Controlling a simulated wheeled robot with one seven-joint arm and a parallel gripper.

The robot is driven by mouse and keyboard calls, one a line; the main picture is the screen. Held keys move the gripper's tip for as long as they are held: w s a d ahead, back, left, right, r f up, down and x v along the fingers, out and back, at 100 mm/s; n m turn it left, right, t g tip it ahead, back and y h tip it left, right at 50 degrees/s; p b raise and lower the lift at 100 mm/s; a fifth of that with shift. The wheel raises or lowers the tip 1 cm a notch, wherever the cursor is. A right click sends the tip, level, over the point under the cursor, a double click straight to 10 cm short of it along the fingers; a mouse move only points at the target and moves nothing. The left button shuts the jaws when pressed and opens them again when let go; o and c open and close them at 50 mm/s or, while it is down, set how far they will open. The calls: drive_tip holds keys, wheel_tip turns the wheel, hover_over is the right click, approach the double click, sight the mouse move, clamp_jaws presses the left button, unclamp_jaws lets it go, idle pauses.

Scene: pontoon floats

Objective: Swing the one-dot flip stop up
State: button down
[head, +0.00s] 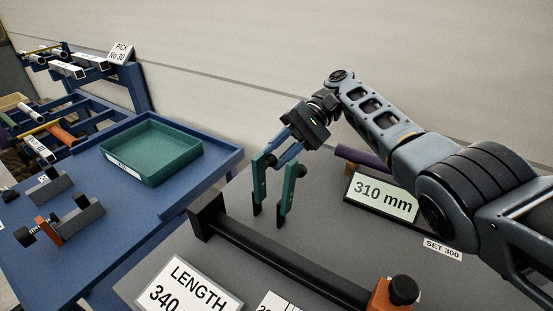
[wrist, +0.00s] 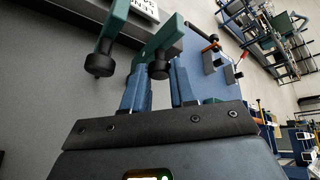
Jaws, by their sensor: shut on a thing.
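My gripper (head: 270,210) has blue links and teal fingers with black tips, and hangs over the grey bench (head: 235,205). In the wrist view the teal fingers (wrist: 129,66) carry black round pads with a gap between them. I cannot make out what they grip. A dark bar (head: 285,257) runs across the bench below, from a black end block (head: 206,214) to an orange block with a black knob (head: 390,297). No part with a single dot can be told apart in either view, so I cannot tell which piece is the one-dot flip stop.
A 310 mm display (head: 384,197) and a purple tube (head: 361,156) lie right of my gripper. A LENGTH sign (head: 188,288) stands at the front. On the blue table left are a green tray (head: 152,147) and an orange-ended clamp (head: 60,228). Racks of tubes stand behind.

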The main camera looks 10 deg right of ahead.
drive_tip(key=f+b, duration=0.1)
drive_tip(key=b, duration=0.1)
drive_tip(key=w+g+y+b, duration=0.1)
drive_tip(key=b, duration=0.2)
drive_tip(key=shift+d+f+m, duration=0.3)
drive_tip(key=shift+d+f, duration=0.05)
drive_tip(key=shift+d, duration=0.05)
drive_tip(key=shift+y, duration=0.3)
drive_tip(key=c, duration=0.9)
unclamp_jaws()
drive_tip(key=shift+r, duration=0.1)
drive_tip(key=shift+r, duration=0.15)
